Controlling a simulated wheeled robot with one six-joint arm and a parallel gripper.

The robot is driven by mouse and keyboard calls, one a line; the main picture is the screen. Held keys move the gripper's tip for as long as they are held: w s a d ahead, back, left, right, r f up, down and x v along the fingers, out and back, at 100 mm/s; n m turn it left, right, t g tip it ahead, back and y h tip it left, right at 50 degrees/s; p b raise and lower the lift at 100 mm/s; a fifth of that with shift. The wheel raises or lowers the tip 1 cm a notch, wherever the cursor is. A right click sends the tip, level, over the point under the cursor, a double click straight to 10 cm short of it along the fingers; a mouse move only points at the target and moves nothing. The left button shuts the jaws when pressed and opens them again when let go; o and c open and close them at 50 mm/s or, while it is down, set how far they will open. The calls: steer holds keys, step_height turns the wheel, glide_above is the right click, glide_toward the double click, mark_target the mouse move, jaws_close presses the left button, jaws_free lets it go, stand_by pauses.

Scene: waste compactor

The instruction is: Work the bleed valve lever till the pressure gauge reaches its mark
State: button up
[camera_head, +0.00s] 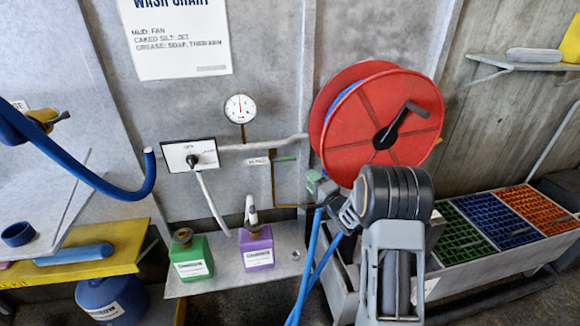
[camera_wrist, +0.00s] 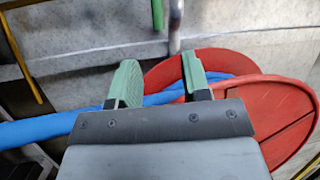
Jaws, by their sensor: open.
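The round white pressure gauge (camera_head: 240,108) stands on a stem above the grey pipe; its needle points roughly upward, and its mark is too small to read. A green-handled lever (camera_head: 286,158) sticks out sideways below the pipe, beside a small white tag; it looks like the bleed valve lever. In the wrist view a green bar, likely this lever (camera_wrist: 157,14), shows at the top edge, beyond my fingertips. My gripper (camera_head: 322,186) is below and right of the lever, apart from it. In the wrist view its green fingers (camera_wrist: 160,82) are spread, with nothing gripped.
A red hose reel (camera_head: 350,110) stands right of the lever, close to my gripper; blue hose (camera_wrist: 50,128) passes behind the fingers. A panel with a black knob (camera_head: 178,157) is on the left. Green (camera_head: 190,258) and purple (camera_head: 257,250) bottles stand on the shelf below.

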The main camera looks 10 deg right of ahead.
mark_target(291, 160)
steer(key=shift+y, duration=0.4)
steer(key=x, duration=0.9)
steer(key=p+x, duration=0.1)
steer(key=x, duration=0.3)
steer(key=shift+w+a+f, duration=0.1)
steer(key=shift+w+f, duration=0.15)
